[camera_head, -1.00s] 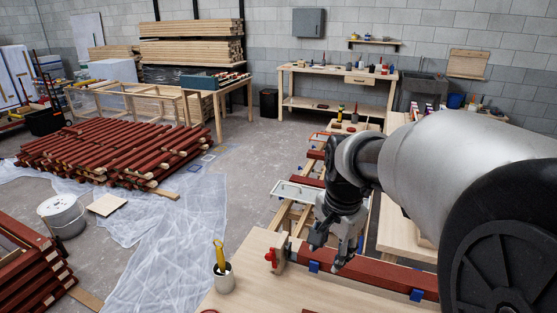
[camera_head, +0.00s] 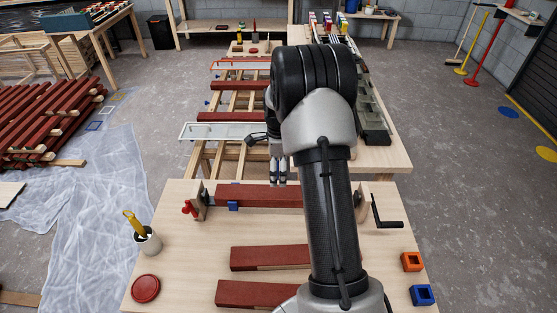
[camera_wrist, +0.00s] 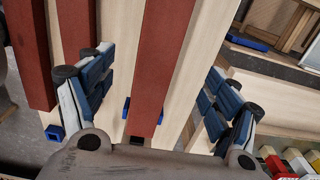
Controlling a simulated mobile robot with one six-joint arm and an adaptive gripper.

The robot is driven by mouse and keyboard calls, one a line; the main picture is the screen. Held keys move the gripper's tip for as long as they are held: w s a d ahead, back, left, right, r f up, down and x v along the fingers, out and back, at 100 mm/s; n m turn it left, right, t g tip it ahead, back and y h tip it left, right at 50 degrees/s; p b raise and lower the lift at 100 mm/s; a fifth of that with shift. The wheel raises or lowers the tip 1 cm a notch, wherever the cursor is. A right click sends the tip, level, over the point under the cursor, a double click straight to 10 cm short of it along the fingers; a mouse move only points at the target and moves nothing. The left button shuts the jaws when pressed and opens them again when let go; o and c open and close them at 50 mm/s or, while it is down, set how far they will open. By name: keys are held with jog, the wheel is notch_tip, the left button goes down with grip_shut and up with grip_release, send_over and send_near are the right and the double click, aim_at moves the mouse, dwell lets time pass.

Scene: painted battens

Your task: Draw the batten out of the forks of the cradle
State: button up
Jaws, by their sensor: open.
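A dark red batten (camera_head: 258,196) lies level across the cradle at the far side of the bench in the head view. A blue fork (camera_head: 233,206) shows at its left part; my arm hides much of its right part. My gripper (camera_head: 278,172) points down over the batten's far edge. In the wrist view the batten (camera_wrist: 168,50) runs between the spread fingers of my gripper (camera_wrist: 160,66), with clear space on both sides. Blue fork prongs (camera_wrist: 127,108) flank it lower in that view. I cannot tell the height of the fingertips above it.
Two more red battens (camera_head: 268,257) (camera_head: 255,294) lie on the bench nearer me. A red knob (camera_head: 189,208) and a black crank (camera_head: 386,214) stand at the cradle's ends. A cup with a yellow tool (camera_head: 147,240), a red lid (camera_head: 145,289) and orange (camera_head: 411,262) and blue blocks (camera_head: 422,295) occupy the bench sides.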

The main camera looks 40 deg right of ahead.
aim_at(279, 192)
notch_tip(279, 192, down, 12)
jog(key=shift+f+b, duration=0.15)
jog(key=shift+b, duration=1.1)
jog(key=c, duration=1.7)
jog(key=o, duration=1)
jog(key=shift+w, duration=0.1)
jog(key=c, duration=0.4)
jog(key=shift+c, duration=0.2)
jog(key=shift+r, duration=0.2)
jog(key=shift+r+p, duration=1.85)
jog(key=shift+r, duration=1.05)
